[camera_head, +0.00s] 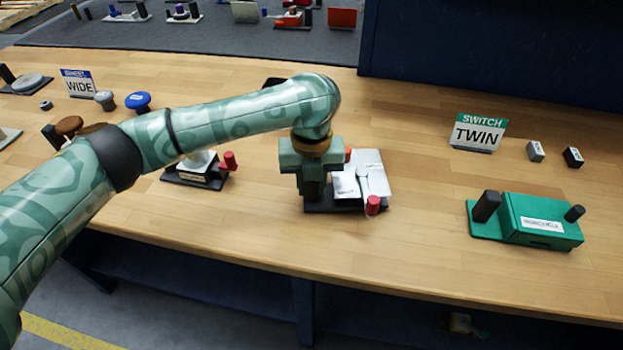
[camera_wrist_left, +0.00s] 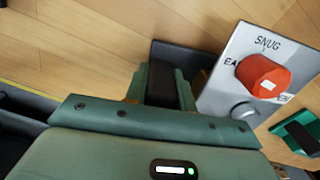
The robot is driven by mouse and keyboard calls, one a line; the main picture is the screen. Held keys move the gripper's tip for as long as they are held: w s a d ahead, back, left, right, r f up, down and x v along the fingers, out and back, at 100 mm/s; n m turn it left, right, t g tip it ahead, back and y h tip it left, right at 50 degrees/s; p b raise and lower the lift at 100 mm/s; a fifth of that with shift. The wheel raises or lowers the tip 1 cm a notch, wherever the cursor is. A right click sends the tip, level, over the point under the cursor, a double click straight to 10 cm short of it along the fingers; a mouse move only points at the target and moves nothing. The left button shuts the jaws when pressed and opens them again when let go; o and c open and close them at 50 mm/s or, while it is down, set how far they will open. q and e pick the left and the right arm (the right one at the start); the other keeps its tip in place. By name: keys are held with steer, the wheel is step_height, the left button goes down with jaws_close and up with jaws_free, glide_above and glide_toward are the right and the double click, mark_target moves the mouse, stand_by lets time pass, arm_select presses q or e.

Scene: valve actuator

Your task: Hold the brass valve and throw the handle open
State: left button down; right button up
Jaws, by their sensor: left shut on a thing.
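My left gripper (camera_head: 313,186) is over the left end of a device with a pale silver plate (camera_head: 346,184) and a dark base (camera_head: 330,208). A silver lever (camera_head: 364,184) with a red end (camera_head: 373,205) lies on the plate. In the left wrist view, the gripper (camera_wrist_left: 160,85) is shut on a dark post (camera_wrist_left: 162,88) beside the plate (camera_wrist_left: 228,85). An orange-red knob (camera_wrist_left: 262,76) stands on this plate, near the partly hidden lettering. I cannot make out a clearly brass body; the arm and gripper hide part of the device. My right gripper is not in view.
A smaller device with a red knob (camera_head: 230,161) stands to the left, near my arm. A green box (camera_head: 542,221) with dark posts and a TWIN sign (camera_head: 476,134) are at right. The wooden bench (camera_head: 425,240) is clear between the device and the green box.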

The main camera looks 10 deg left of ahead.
arm_select(q)
steer(key=shift+s+f, duration=0.1)
steer(key=shift+f, duration=0.4)
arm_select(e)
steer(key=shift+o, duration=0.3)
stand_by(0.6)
